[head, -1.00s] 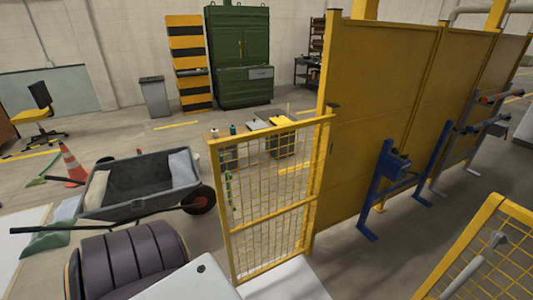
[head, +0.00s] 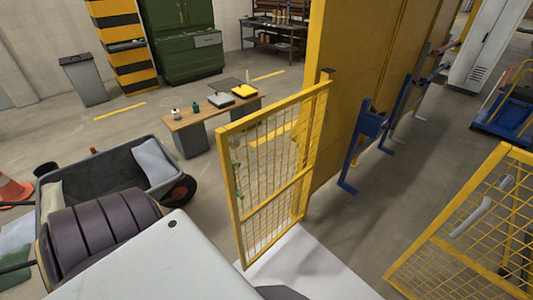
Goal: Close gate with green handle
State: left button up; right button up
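The yellow mesh gate (head: 275,186) stands upright in the middle of the head view. The green handle (head: 237,180) shows on the gate's near, left upright, partly seen along the frame. The gate stands at an angle to the wall. Neither of my grippers shows in the head view, and nothing is seen touching the gate or handle.
A second yellow mesh panel with a grey handle (head: 484,208) stands at right. A blue stand (head: 368,130) is by the yellow wall (head: 370,50). A grey cart (head: 115,172) and a wooden bench (head: 208,112) are left of the gate. Floor (head: 365,215) between gate and second panel looks clear.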

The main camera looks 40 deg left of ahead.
aim_at(228, 163)
jog(key=k+j+z, duration=0.1)
jog(key=j, duration=0.3)
jog(key=k+j+z, duration=0.1)
jog(key=j, duration=0.3)
jog(key=k+j+z, duration=0.1)
jog(key=k+j, duration=0.15)
jog(key=j+z, duration=0.1)
jog(key=j, duration=0.55)
jog(key=k+j+z, duration=0.1)
jog(key=j, duration=0.5)
jog(key=i+j+z, duration=0.1)
jog(key=j, duration=0.65)
jog(key=i+j+z, duration=0.1)
jog(key=j, duration=0.7)
